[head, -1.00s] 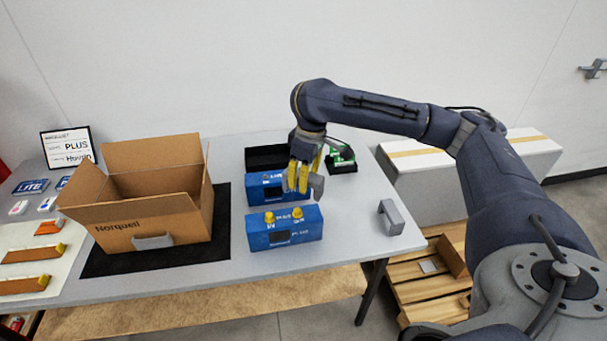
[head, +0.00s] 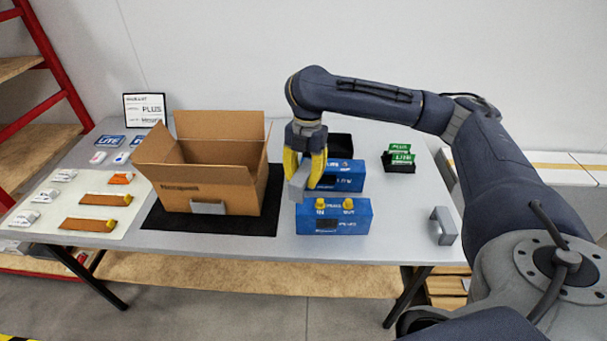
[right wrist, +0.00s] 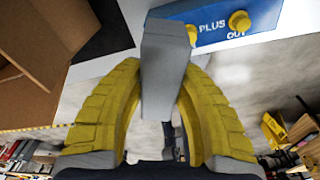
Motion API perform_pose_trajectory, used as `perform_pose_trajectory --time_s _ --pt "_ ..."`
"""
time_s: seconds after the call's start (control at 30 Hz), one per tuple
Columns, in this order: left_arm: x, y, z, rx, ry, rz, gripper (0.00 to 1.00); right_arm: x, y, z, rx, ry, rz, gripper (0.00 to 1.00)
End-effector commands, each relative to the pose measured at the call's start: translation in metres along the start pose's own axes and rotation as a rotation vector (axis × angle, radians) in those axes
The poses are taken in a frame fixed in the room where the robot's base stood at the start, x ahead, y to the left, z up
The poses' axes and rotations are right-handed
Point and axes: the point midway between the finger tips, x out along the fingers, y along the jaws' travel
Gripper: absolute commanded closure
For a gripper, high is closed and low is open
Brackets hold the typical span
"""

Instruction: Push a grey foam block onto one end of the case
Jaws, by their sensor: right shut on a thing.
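My right gripper (head: 304,174) is shut on a grey foam block (head: 298,184), held above the left end of the nearer blue case (head: 352,224). In the right wrist view the foam block (right wrist: 165,75) stands out between the yellow fingers (right wrist: 165,110), and its far end overlaps the left end of the blue case (right wrist: 262,15). I cannot tell whether block and case touch. The case carries two yellow knobs on top. A second grey foam block (head: 446,228) lies on the table to the right. My left gripper is not in view.
Another blue case (head: 347,180) lies just behind, with a black tray (head: 341,147) beyond it. An open cardboard box (head: 235,199) stands on a black mat (head: 262,222) to the left. Green boxes (head: 401,157) sit at the back right. Bare table lies right of the cases.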

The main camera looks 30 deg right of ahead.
Motion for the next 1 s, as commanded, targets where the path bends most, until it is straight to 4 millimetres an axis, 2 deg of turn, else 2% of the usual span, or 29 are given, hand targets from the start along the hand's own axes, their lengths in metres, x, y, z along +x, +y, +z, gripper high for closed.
perform_pose_trajectory --time_s 0.2,0.4,0.57,1.0 --pt "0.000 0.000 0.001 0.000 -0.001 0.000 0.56 -0.001 -0.001 -0.001 -0.246 0.000 -0.030 0.87" --pt "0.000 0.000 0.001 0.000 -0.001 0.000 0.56 0.000 -0.001 -0.002 -0.365 0.003 -0.045 0.87" --pt "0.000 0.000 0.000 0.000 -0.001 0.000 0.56 0.005 -0.001 -0.001 -0.395 0.003 -0.048 0.87" --pt "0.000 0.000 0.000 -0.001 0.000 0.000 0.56 0.039 -0.001 0.003 -0.394 0.005 -0.048 0.87"
